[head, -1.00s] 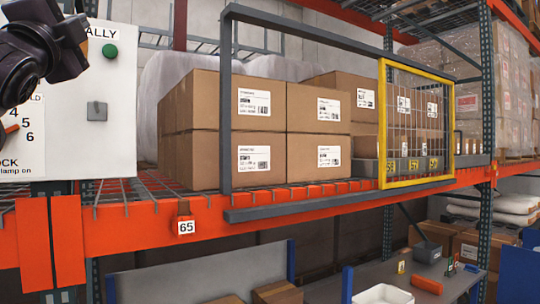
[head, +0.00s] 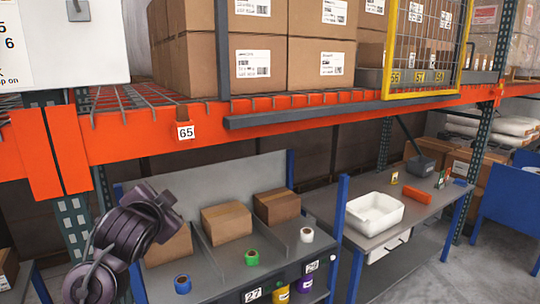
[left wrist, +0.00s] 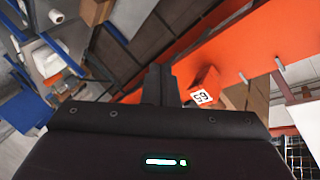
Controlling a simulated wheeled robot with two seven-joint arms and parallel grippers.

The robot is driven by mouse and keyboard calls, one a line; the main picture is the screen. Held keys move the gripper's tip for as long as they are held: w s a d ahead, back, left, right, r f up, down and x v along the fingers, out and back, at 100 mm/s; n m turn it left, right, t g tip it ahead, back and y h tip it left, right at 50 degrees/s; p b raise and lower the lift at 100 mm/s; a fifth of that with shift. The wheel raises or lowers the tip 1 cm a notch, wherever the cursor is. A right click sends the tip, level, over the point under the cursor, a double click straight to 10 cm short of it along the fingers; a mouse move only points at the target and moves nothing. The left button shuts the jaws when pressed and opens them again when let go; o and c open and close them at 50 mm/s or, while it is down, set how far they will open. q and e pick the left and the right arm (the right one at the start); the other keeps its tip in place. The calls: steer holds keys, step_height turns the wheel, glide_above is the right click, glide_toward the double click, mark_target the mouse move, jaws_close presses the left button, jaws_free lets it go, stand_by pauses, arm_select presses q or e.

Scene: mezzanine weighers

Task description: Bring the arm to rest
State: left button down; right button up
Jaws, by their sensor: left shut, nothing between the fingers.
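My left arm (head: 118,240) shows at the lower left of the head view, dark and folded, in front of the lower shelf and its cartons. Its fingers cannot be made out there. In the left wrist view my left gripper (left wrist: 161,84) is shut with nothing between its fingers. Beyond the fingers is the orange rack beam with its 65 tag (left wrist: 203,97), which appears upside down. My right gripper is in neither view.
The orange beam (head: 290,114) crosses above, with the 65 tag (head: 185,132) on it and stacked cartons (head: 321,70). Below stand a grey bench with cartons (head: 227,221), tape rolls (head: 307,235) and blue posts (head: 338,225). A white tub (head: 374,213) sits on the bench to the right.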

arm_select(q)
steer(key=s+d+f+n+g, duration=0.1)
steer(key=s+f+n+g, duration=0.15)
steer(key=s+f, duration=0.65)
steer(key=s+d+f+n+g, duration=0.1)
steer(key=s+f+g, duration=0.35)
steer(key=f, duration=0.85)
steer(key=s+f+n+g+h, duration=0.1)
steer(key=s+f+n+g, duration=0.1)
steer(key=s+f, duration=0.5)
steer(key=s+f+n+g, duration=0.2)
steer(key=s+f+g, duration=0.1)
steer(key=s, duration=0.8)
step_height(320, 180, down, 38)
steer(key=s+b, duration=0.2)
steer(key=b, duration=0.5)
steer(key=s+a+f+g+b, duration=0.2)
steer(key=s+f+b, duration=0.3)
steer(key=s+f, duration=1.4)
step_height(320, 180, down, 3)
steer(key=shift+s+a+f+m, duration=0.15)
steer(key=shift+a+f+m, duration=0.05)
steer(key=shift+a+m, duration=0.2)
